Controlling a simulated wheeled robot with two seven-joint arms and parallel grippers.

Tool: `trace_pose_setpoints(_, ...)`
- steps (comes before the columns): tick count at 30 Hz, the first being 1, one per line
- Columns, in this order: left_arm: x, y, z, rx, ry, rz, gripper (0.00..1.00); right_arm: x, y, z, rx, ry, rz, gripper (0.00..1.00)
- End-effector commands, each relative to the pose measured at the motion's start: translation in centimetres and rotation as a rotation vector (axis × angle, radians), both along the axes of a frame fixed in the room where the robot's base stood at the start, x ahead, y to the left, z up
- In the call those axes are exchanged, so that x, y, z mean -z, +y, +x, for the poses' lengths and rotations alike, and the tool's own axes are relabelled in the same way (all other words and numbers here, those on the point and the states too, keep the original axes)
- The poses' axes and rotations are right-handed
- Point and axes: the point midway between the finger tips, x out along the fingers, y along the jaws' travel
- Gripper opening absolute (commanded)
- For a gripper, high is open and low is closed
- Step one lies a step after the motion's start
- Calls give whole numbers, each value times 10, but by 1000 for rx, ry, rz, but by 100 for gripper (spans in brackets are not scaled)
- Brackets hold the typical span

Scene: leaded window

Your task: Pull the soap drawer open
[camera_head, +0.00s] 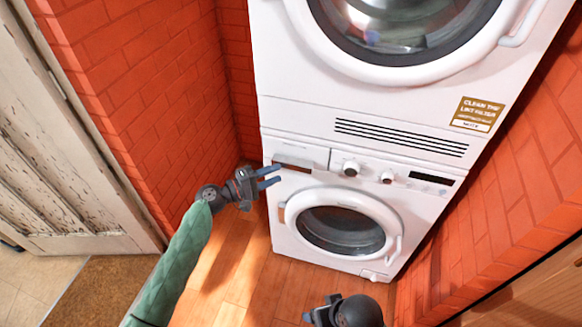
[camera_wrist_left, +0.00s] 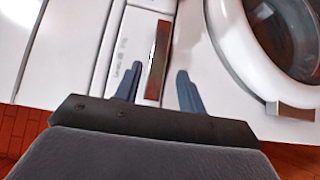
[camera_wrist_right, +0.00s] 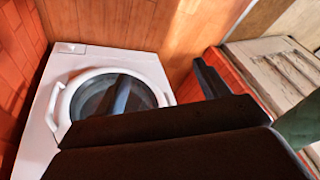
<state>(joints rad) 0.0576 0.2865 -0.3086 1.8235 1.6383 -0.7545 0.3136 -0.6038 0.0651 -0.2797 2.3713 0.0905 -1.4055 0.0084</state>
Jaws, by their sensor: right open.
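The soap drawer (camera_head: 301,155) is a white panel at the top left of the lower washing machine's front, with a brown recessed grip strip (camera_head: 293,167) along its lower edge. The drawer looks flush with the front. My left gripper (camera_head: 277,175) is open at the drawer's lower left. In the left wrist view its fingers (camera_wrist_left: 157,92) are apart, with the drawer's brown strip (camera_wrist_left: 158,55) showing between and beyond them. I cannot tell whether a fingertip touches it. My right gripper (camera_wrist_right: 165,88) is open and empty, low in front of the machine.
The washing machine (camera_head: 365,173) has two knobs and a round door (camera_head: 342,230) just below the drawer. A white dryer (camera_head: 330,100) is stacked above. Red brick walls (camera_head: 150,80) flank both sides. The wooden floor (camera_head: 225,265) in front is clear.

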Motion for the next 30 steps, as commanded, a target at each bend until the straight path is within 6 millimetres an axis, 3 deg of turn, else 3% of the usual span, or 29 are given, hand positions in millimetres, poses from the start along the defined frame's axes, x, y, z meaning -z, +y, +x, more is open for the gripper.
trace_pose_setpoints(12,-2,-50,26,0,-1,0,40,-23,-20,-7,15,50,-48,74)
trace_pose_setpoints(25,-1,-59,30,0,-3,1,40,-25,-24,-9,16,61,-58,74)
trace_pose_setpoints(30,0,-59,30,0,-2,2,9,-25,-24,-9,17,60,-57,74)
